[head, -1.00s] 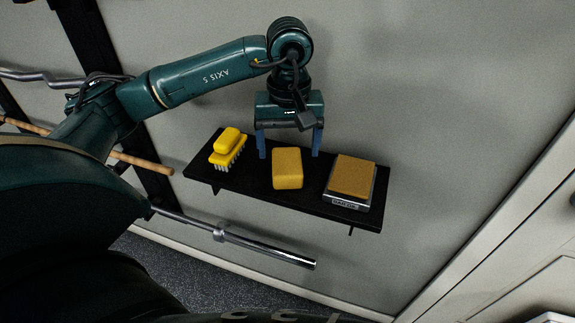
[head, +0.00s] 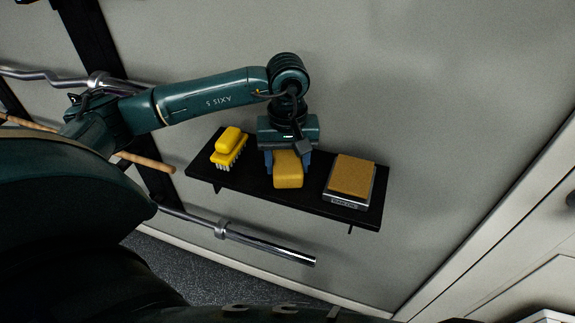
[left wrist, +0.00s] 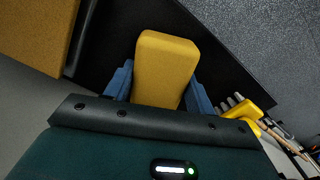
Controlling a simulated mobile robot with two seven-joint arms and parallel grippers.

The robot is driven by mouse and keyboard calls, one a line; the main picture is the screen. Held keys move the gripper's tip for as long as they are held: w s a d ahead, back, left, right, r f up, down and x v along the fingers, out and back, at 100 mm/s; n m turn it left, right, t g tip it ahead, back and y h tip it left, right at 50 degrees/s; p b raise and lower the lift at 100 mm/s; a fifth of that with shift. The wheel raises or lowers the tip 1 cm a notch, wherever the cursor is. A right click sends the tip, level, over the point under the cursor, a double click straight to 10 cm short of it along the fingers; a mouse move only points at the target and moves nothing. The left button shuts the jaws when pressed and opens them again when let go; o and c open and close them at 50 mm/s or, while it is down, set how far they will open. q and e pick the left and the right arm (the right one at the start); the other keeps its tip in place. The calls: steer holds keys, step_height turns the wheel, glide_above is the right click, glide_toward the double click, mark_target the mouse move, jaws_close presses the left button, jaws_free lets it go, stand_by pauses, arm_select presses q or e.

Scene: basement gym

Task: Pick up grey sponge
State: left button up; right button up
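No grey sponge shows. A yellow sponge-like block (head: 288,178) is at the middle of a black wall shelf (head: 250,186). My left gripper (head: 287,163) is over the shelf from the wall side, with a blue finger on each side of the block. In the left wrist view the block (left wrist: 166,68) fills the space between the fingers, which look pressed against its sides. I cannot tell whether the block is clear of the shelf. My right gripper is not in view.
A yellow brush (head: 229,147) lies to the left on the shelf. A tan pad (head: 352,175) sits on a silver box-like device (head: 346,203) to the right. A metal bar (head: 262,248) sticks out below the shelf. The wall above is clear.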

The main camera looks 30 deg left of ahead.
mark_target(287, 161)
arm_select(q)
steer(key=c, duration=0.5)
steer(key=shift+r, duration=0.1)
step_height(287, 161, up, 10)
steer(key=shift+f+b, duration=0.15)
steer(key=shift+b, duration=0.35)
